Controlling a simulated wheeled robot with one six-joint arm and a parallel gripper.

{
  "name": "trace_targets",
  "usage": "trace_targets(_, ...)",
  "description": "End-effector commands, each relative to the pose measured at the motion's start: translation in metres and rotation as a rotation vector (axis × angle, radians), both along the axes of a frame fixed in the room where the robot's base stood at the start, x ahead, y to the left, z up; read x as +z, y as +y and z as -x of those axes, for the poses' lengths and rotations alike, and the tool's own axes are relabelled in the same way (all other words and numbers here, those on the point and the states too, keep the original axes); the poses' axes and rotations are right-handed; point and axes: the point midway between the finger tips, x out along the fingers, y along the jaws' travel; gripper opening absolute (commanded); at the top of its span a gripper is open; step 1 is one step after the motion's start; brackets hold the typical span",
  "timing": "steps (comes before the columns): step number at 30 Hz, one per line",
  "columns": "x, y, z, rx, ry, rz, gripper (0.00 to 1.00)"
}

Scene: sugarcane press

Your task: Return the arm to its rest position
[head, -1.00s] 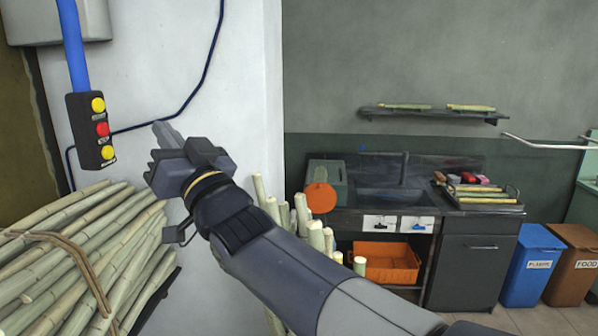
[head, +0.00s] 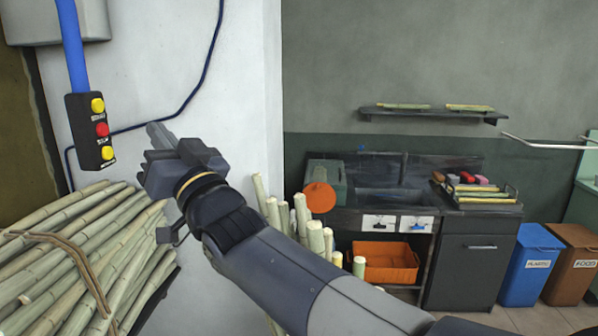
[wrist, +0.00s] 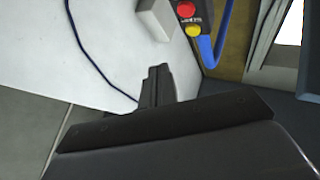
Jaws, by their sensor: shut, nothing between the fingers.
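My gripper (head: 160,135) is shut and empty at the left of the head view, in front of the white wall. It points up and to the left, a short way right of the hanging button box (head: 101,131) and apart from it. My arm reaches in from the lower right. In the wrist view my gripper (wrist: 156,85) also shows with its fingers together. The button box (wrist: 189,15) is partly visible there at the top, beyond the fingers.
A strapped bundle of cane (head: 60,255) lies below my gripper at the left. Several canes (head: 300,215) stand behind my arm. A counter with a sink (head: 392,200), an orange crate (head: 388,262) and a blue bin (head: 531,265) are at the right. A shelf (head: 435,115) hangs above the counter.

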Motion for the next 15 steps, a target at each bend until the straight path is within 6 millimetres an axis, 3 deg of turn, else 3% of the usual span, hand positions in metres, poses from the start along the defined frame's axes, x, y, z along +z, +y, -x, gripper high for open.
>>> trace_targets(4,0.003,0.030,-0.002,0.005,0.003,0.001,0.00)
trace_targets(6,-0.005,0.028,-0.002,0.000,-0.002,-0.001,0.00)
trace_targets(15,-0.005,0.027,-0.002,-0.001,-0.002,-0.001,0.00)
